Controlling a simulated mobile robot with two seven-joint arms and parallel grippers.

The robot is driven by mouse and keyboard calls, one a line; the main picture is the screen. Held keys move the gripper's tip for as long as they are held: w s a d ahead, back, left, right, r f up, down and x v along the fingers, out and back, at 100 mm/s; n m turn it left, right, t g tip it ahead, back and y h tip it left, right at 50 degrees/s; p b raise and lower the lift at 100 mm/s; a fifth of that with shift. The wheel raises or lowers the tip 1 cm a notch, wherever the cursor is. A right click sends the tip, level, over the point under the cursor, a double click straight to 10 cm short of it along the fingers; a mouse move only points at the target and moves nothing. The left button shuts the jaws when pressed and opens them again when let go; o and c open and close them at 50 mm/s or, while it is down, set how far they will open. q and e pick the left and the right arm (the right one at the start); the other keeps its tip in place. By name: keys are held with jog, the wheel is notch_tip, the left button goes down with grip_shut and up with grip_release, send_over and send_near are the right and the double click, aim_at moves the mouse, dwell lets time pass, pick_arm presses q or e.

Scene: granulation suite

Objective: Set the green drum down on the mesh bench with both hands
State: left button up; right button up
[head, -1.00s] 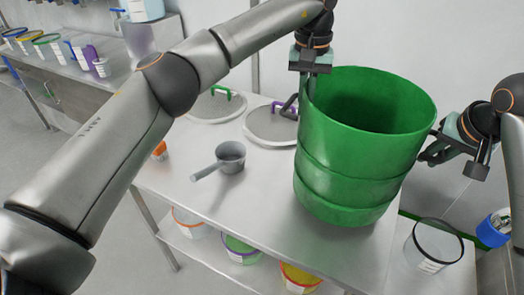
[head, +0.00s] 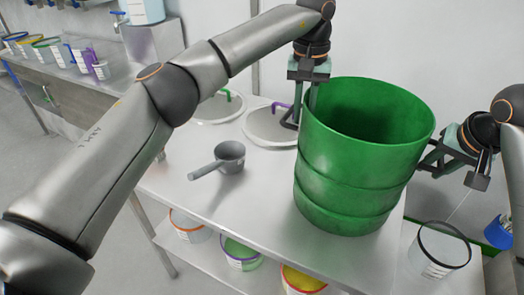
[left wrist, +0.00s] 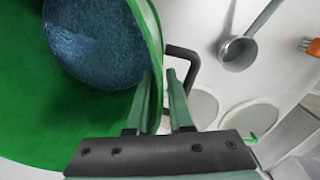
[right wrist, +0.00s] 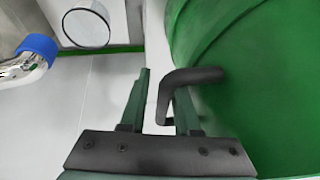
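The large green drum (head: 350,170) is upright over the right part of the mesh bench (head: 235,215). I cannot tell whether its base touches the top. In the left wrist view its inside holds blue, speckled material (left wrist: 95,40). My left gripper (head: 300,105) is at the drum's left rim, its fingers at the dark left handle (left wrist: 182,52), which one finger partly hides. My right gripper (head: 432,160) is at the drum's right side, with the dark right handle (right wrist: 190,77) running between its fingers.
A grey scoop (head: 228,158) and two round lids (head: 270,127) lie left of the drum. Clear bench shows in front of the scoop. Several tubs (head: 240,250) stand on the lower shelf. A clear tub (head: 440,248) is at the right.

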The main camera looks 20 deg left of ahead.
aim_at(308, 92)
pick_arm(q)
jog(key=shift+o, duration=1)
jog(key=shift+d+f, duration=0.1)
pick_arm(e)
jog(key=shift+o, duration=1)
jog(key=shift+a, duration=0.1)
jog(key=shift+r, duration=0.1)
pick_arm(q)
notch_tip(308, 92, up, 8)
jog(key=shift+f, duration=0.25)
jog(key=shift+r, duration=0.25)
pick_arm(e)
jog(key=v, duration=1.2)
